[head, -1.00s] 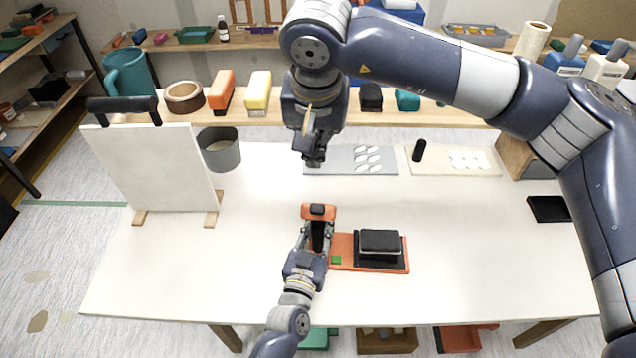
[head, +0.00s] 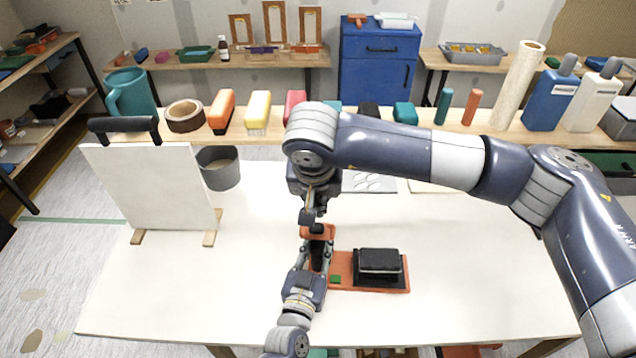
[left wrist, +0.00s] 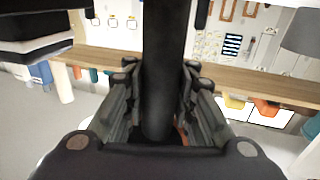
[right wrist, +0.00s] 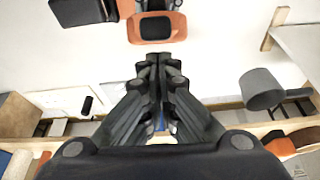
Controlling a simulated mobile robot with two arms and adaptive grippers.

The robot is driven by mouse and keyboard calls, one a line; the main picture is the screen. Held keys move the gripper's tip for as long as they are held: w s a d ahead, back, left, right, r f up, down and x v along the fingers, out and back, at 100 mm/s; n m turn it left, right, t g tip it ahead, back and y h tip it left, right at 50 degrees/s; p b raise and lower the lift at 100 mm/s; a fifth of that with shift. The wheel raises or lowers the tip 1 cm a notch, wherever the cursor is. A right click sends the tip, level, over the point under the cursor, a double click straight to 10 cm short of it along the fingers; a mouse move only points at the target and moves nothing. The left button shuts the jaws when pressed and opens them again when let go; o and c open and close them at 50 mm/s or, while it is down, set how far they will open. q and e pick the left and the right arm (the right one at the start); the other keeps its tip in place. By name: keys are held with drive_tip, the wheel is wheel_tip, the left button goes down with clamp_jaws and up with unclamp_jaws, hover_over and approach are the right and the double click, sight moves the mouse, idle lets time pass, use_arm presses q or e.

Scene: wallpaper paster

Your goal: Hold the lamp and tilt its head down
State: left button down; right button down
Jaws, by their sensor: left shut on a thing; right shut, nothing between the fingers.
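The lamp has an orange head (head: 318,231) and a black post (head: 317,256). It stands near the front middle of the white table. My left gripper (head: 317,264) is shut around the post; the post (left wrist: 166,70) runs upright between its fingers in the left wrist view. My right gripper (head: 307,217) is shut and empty, at the far side of the lamp head and close to it. In the right wrist view its closed fingertips (right wrist: 159,62) lie just short of the orange head with its black panel (right wrist: 156,27). Contact cannot be told.
A white panel (head: 152,185) on wooden feet and a grey bucket (head: 219,168) stand at the left. The right front of the white table (head: 480,270) is clear.

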sight(317, 231)
drive_tip(key=shift+s+f, duration=0.2)
drive_tip(key=shift+s, duration=0.05)
drive_tip(key=shift+s+f, duration=0.25)
drive_tip(key=shift+s, duration=0.45)
